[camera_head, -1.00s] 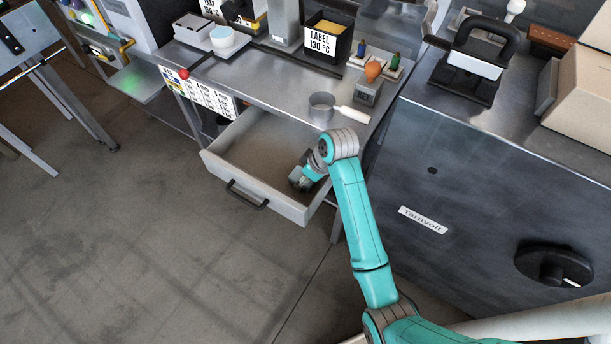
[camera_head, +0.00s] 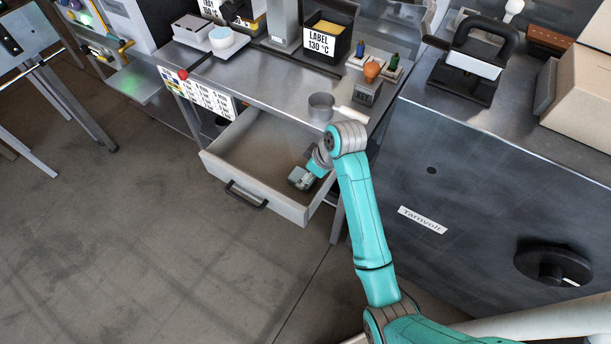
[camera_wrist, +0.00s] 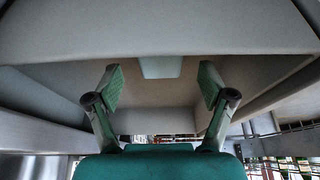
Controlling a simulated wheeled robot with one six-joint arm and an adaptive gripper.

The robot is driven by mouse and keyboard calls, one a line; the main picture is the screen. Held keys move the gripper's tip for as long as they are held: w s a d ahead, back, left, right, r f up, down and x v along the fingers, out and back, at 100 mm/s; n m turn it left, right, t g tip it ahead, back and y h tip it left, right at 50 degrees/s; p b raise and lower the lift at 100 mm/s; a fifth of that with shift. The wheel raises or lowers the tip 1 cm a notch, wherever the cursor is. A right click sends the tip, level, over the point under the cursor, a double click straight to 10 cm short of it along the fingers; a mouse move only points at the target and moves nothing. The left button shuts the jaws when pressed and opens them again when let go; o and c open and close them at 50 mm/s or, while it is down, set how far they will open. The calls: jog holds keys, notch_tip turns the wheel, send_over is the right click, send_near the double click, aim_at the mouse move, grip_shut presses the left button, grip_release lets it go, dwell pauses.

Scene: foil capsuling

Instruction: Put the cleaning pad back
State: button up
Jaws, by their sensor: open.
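The drawer (camera_head: 226,172) under the bench is pulled open. My gripper (camera_head: 301,180) is low inside it, near its right front corner. In the wrist view, my gripper (camera_wrist: 162,84) has its two green-padded fingers spread wide, with nothing held between them. A pale, flat-looking rectangular thing (camera_wrist: 160,67) shows beyond the fingertips, between them, against the brown drawer floor. It may be the cleaning pad, but I cannot tell for sure. In the head view my gripper and arm hide that part of the drawer, and the rest of the drawer looks empty.
The drawer walls stand close around my gripper. A metal ring-shaped pan (camera_head: 322,107) with a white handle sits on the bench edge above. A black bin (camera_head: 322,42) labelled 130 °C and an orange-topped stamp (camera_head: 368,85) stand behind. A dark cabinet (camera_head: 470,185) is to the right.

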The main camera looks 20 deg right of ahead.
jog(key=v, duration=0.8)
jog(key=shift+r, duration=0.2)
